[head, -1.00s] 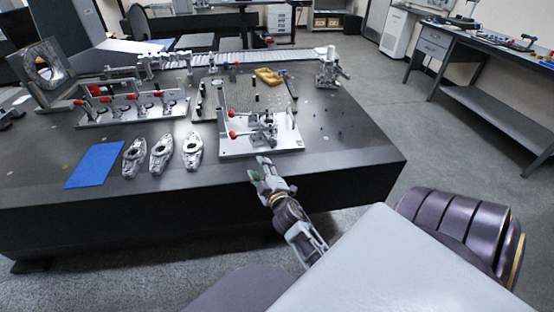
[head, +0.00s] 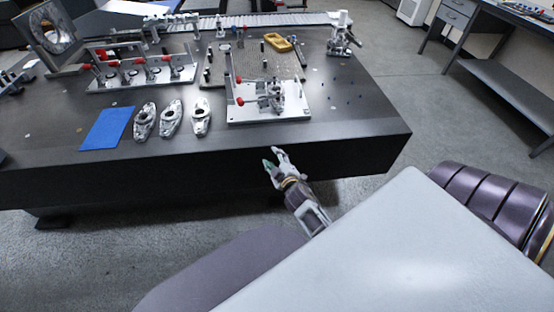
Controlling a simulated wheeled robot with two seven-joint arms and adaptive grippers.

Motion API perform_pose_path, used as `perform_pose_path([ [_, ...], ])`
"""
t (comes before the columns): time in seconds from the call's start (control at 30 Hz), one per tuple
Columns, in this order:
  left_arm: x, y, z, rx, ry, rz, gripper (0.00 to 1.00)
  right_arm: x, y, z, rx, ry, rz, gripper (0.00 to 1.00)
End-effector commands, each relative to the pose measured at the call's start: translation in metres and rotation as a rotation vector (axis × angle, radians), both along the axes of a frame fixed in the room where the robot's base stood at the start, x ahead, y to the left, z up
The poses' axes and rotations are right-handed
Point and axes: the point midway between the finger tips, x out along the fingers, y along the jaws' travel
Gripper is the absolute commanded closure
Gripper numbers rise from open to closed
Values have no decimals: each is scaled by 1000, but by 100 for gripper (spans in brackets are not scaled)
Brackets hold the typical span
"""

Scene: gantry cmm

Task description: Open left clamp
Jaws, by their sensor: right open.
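The clamp fixture is a light metal plate (head: 295,116) near the table's right front edge. It carries clamps with red-tipped handles; one red tip (head: 239,101) is low at the plate's left side and another red tip (head: 238,79) is just above it. A metal part or clamp body (head: 276,98) crowds the plate's middle, so I cannot tell which clamp is open or shut. My right gripper (head: 274,158) is in front of the table's front edge, below the plate in the picture. Its fingers are apart and empty, touching nothing. My left gripper is not in view.
Several metal parts (head: 171,117) and a blue mat (head: 106,129) lie left of the fixture. A longer clamp rack (head: 140,83) stands behind them. A yellow part (head: 281,45) is at the back.

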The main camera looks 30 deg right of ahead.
Motion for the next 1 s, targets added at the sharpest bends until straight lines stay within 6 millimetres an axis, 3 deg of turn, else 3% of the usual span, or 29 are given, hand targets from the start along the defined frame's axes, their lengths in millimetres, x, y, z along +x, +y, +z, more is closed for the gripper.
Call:
perform_pose_path([
  [0.77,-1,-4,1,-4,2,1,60,-1,2,-7,12,12,3,54],
  [1.0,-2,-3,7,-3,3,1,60,-5,10,-37,51,65,11,54],
])
